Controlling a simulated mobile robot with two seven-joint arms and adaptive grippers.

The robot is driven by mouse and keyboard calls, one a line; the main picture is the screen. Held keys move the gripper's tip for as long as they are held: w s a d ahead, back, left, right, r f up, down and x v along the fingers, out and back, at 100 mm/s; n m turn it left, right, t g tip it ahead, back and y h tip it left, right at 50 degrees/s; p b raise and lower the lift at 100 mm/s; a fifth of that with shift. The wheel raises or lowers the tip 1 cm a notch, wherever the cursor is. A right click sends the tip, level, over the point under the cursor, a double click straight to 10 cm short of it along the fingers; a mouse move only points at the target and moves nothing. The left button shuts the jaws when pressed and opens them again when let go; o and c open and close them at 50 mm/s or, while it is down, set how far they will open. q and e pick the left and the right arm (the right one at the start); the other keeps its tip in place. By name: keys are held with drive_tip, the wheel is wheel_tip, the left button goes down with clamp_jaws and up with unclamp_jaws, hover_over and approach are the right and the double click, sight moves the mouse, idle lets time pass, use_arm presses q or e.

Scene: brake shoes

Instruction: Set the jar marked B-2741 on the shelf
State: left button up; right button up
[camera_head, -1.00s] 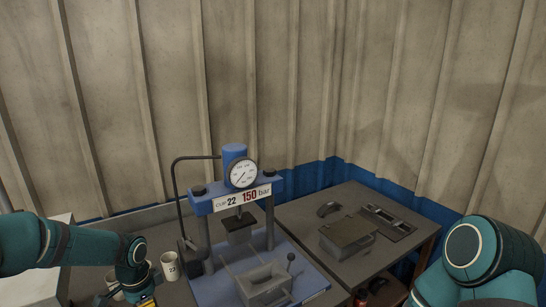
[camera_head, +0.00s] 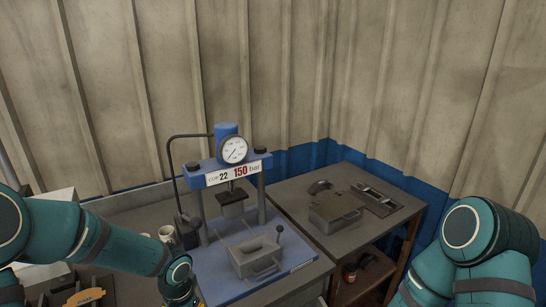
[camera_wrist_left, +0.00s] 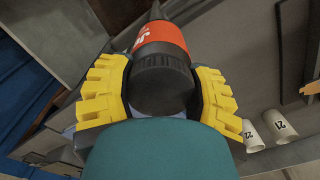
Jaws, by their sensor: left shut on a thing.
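My left gripper (camera_wrist_left: 160,82) has yellow fingers, shut on the sides of a dark jar (camera_wrist_left: 162,88) with a ribbed black end and a red-orange band. White marks on the band are only partly visible, so I cannot read B-2741. In the head view my left arm reaches in from the left to the bottom edge, in front of the press; the jar is not visible there. The wooden shelf (camera_head: 378,272) is under the right-hand table. A small dark jar-like thing with red on it (camera_head: 350,272) stands on that shelf. My right gripper is out of view.
A blue press (camera_head: 228,172) with a gauge stands mid-bench. The right-hand table (camera_head: 290,205) holds a grey box (camera_head: 336,212) and a dark tray (camera_head: 375,200). White cups marked 22 (camera_wrist_left: 252,136) and 21 (camera_wrist_left: 280,126) show in the wrist view. The shelf's right part looks clear.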

use_arm(q)
drive_tip(key=s+d+f+n+b, duration=0.2)
drive_tip(key=d+f+b, duration=0.1)
drive_tip(key=f+b, duration=0.4)
drive_tip(key=shift+s+f, duration=0.2)
drive_tip(key=shift+f, duration=0.25)
drive_tip(key=shift+d+r, duration=0.1)
